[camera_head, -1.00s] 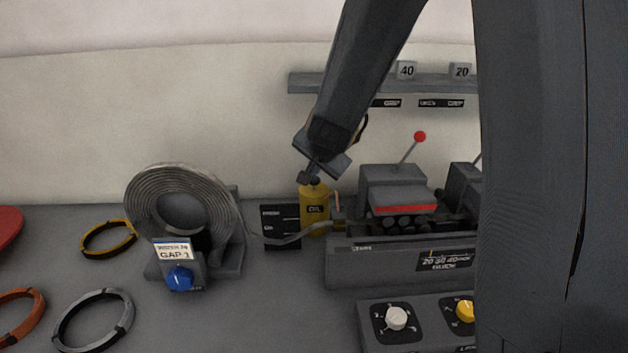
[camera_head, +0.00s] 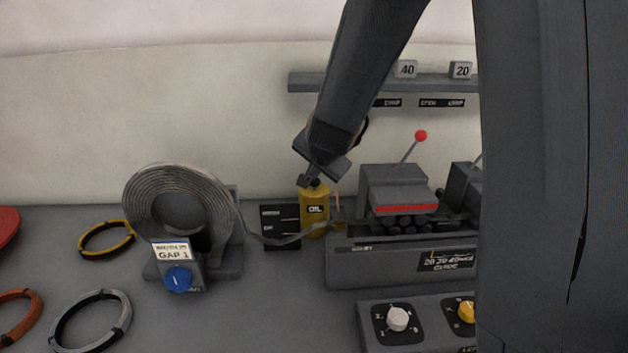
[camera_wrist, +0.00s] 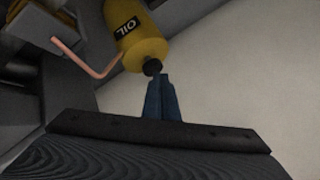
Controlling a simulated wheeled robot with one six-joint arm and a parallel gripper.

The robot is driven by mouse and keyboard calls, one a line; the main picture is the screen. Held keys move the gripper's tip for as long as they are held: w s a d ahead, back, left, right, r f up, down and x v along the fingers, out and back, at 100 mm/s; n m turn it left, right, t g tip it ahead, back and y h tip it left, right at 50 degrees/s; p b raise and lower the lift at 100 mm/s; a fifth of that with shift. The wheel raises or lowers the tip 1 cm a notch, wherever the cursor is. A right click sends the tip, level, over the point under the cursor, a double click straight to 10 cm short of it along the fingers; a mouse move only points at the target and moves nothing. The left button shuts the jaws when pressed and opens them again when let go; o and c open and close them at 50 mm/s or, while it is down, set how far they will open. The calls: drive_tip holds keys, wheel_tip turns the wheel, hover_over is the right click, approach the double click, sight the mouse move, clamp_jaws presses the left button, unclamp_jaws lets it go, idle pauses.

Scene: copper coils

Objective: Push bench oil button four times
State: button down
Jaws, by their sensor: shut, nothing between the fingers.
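The yellow oil can (camera_head: 314,222) with a black OIL label stands upright on the bench, between the coil and the grey machine. It also shows in the wrist view (camera_wrist: 140,45), with its dark button (camera_wrist: 152,67) on top. My gripper (camera_head: 311,182) is shut and empty, pointing down at the button. In the wrist view my blue fingertips (camera_wrist: 161,78) are together right at the button. They look in contact or nearly so; I cannot tell which. The arm link hides part of the wall above.
A wound coil (camera_head: 135,205) with a GAP 1 sign and blue knob (camera_head: 179,279) stands left of the can. The grey machine (camera_head: 400,262) with a red-tipped lever is close on the right. Rings (camera_head: 105,252) lie on the bench at left. A copper rod (camera_wrist: 85,58) passes beside the can.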

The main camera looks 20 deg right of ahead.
sight(315, 183)
drive_tip(key=shift+f+b, duration=0.45)
drive_tip(key=shift+f, duration=0.05)
idle(0.4)
idle(0.3)
drive_tip(key=shift+r+p, duration=1.35)
drive_tip(key=shift+p, duration=0.1)
wheel_tip(315, 183, up, 5)
drive_tip(key=p, duration=0.5)
